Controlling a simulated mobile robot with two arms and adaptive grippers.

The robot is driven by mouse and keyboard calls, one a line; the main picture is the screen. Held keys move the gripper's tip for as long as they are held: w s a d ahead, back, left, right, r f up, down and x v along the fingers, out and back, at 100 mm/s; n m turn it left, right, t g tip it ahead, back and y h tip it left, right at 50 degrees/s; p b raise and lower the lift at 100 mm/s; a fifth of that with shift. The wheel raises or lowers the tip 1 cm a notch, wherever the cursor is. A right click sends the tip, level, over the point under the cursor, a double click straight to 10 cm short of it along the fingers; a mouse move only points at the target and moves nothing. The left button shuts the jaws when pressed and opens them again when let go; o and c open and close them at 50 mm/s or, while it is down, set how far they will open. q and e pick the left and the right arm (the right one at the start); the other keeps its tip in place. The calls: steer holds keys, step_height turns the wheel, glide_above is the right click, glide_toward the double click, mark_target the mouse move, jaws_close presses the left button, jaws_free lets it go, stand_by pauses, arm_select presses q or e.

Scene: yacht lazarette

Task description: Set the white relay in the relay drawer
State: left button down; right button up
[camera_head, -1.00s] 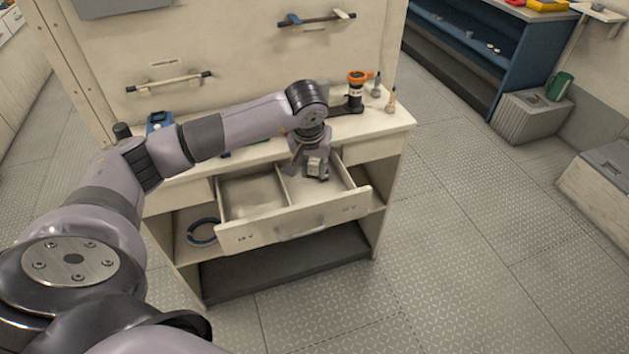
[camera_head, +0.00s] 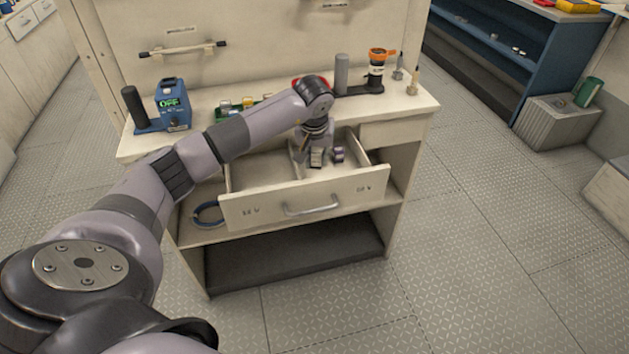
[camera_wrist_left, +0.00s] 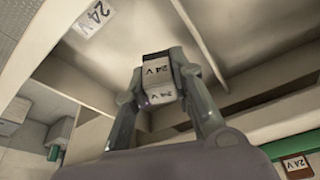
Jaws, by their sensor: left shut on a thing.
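The white relay (camera_wrist_left: 157,68), marked 24 V, is held between the two fingers of my left gripper (camera_wrist_left: 160,92) in the left wrist view. In the head view my left gripper (camera_head: 327,160) points down over the right compartment of the open relay drawer (camera_head: 345,196). A divider splits the drawer into two compartments, and its front carries a label at each side. The 24 V label (camera_wrist_left: 95,18) also shows in the wrist view. I cannot tell whether the relay touches the drawer floor. My right gripper is not in view.
On the bench top stand a blue device (camera_head: 172,96) with a lit display, a green board (camera_head: 232,112) partly behind my arm, and an orange-topped item (camera_head: 377,62). A blue ring (camera_head: 207,214) lies on the shelf under the drawer.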

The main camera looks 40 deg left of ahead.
mark_target(316, 167)
arm_select(q)
step_height(316, 167, down, 5)
steer(key=b, duration=0.3)
steer(key=shift+r, duration=0.25)
steer(key=shift+a+f+b, duration=0.1)
steer(key=shift+f+b, duration=0.4)
steer(key=shift+f, duration=0.2)
steer(key=c, duration=1.7)
jaws_free()
steer(key=shift+o, duration=0.2)
